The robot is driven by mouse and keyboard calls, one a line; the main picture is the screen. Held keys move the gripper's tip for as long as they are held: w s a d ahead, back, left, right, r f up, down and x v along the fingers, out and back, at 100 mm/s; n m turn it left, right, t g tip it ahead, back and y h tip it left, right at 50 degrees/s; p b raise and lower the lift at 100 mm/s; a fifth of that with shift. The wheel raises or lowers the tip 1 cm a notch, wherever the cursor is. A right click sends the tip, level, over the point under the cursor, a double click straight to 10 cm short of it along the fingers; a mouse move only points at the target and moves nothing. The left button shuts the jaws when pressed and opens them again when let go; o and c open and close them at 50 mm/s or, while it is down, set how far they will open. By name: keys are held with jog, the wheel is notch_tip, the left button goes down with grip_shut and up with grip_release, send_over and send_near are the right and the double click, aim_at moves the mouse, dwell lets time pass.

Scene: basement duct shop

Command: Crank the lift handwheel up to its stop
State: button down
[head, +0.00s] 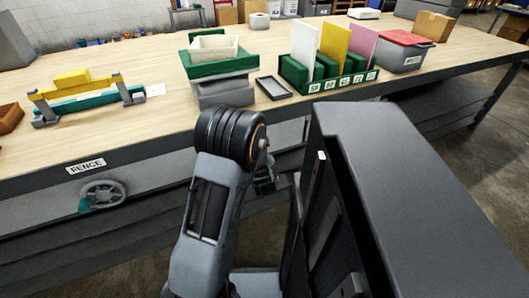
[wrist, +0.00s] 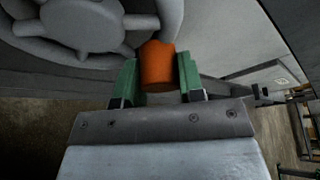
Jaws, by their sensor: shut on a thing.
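My gripper (wrist: 159,78) is shut on an orange knob (wrist: 158,64), with one green-padded finger on each side of it. The knob is at the rim of a grey handwheel (wrist: 88,24), which fills the upper left of the wrist view and is cut off by the top edge. In the head view my arm hides this wheel and the knob. Part of my gripper shows there (head: 265,180), low beside the bench front. A second handwheel (head: 102,193) with a teal knob (head: 84,205) sits at the left, under a FENCE label (head: 86,166).
The wooden bench top (head: 150,130) holds grey and green trays (head: 222,70), a green rack (head: 325,85) with coloured panels, a grey bin with a red lid (head: 403,52), and a yellow-and-green fixture (head: 85,95). Concrete floor is open at the right (head: 485,125).

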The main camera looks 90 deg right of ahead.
jog(key=shift+w+f, duration=0.1)
jog(key=shift+f, duration=0.05)
jog(key=c, duration=0.7)
grip_release()
jog(key=shift+c, duration=0.2)
jog(key=p+v, duration=0.4)
jog(key=v, duration=1)
jog(key=shift+p, duration=0.4)
